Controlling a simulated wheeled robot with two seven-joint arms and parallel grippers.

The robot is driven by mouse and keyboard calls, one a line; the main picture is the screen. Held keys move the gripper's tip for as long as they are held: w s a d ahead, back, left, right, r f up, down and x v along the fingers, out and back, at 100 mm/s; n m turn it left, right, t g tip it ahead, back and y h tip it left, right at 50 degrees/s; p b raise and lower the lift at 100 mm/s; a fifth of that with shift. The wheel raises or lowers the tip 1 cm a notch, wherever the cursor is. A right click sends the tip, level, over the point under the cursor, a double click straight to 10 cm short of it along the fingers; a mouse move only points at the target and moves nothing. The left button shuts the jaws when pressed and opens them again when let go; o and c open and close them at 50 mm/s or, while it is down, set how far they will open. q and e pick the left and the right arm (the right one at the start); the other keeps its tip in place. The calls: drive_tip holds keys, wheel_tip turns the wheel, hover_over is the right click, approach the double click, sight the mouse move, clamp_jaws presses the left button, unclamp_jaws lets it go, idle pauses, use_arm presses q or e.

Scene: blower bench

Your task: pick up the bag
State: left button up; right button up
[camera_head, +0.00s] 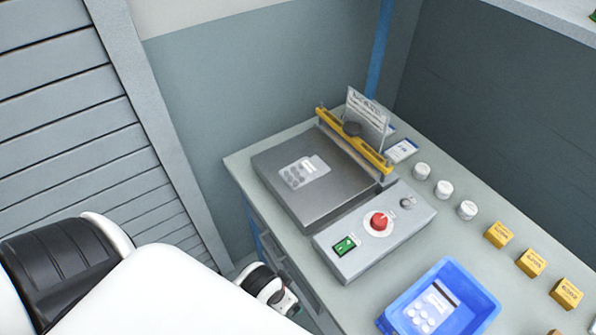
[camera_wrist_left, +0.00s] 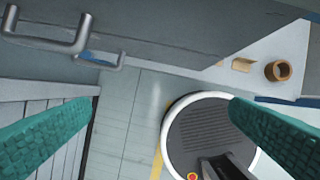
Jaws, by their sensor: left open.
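A small clear bag (camera_head: 304,172) with a white label strip and round grey items lies flat on the grey metal plate of the bench machine (camera_head: 270,150) in the head view. A second bag (camera_head: 432,308) with white round items lies in the blue tray (camera_head: 484,308) at the bottom right. My left gripper (camera_head: 291,305) is low, beside the bench's front left side and apart from both bags, mostly hidden by my arm. The left wrist view shows its teal fingers (camera_wrist_left: 162,102) wide apart with nothing between them. My right gripper is in neither view.
The machine has a yellow bar (camera_head: 372,153), a red knob (camera_head: 379,221) and a green switch (camera_head: 345,245). White jars (camera_head: 443,189) and yellow boxes (camera_head: 530,262) line the back. Drawer handles (camera_wrist_left: 52,32) stick out near my left gripper. A slatted shutter (camera_head: 70,120) stands left.

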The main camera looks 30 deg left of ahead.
use_arm(q)
wheel_tip(320, 180, up, 7)
drive_tip(key=w+a+r+t+y, duration=0.25)
drive_tip(key=w+r+t, duration=1.05)
drive_tip(key=w+r, duration=0.65)
drive_tip(key=w+d+r+m+t+h, duration=0.4)
drive_tip(key=w+d+r+m+h, duration=0.25)
drive_tip(key=r+m+h, duration=0.3)
drive_tip(key=d+m+g+h, duration=0.2)
drive_tip(key=d+m+h, duration=0.2)
drive_tip(key=h, duration=0.1)
drive_tip(key=m+g+y, duration=0.7)
drive_tip(key=g+y, duration=0.5)
drive_tip(key=g, duration=0.6)
hover_over(300, 171)
wheel_tip(300, 171, down, 11)
wheel_tip(300, 171, down, 6)
drive_tip(key=shift+s+r+p, duration=0.1)
drive_tip(key=shift+p, duration=0.9)
drive_tip(key=shift+f+p, duration=1)
drive_tip(key=shift+f, duration=1.7)
drive_tip(key=c, duration=0.9)
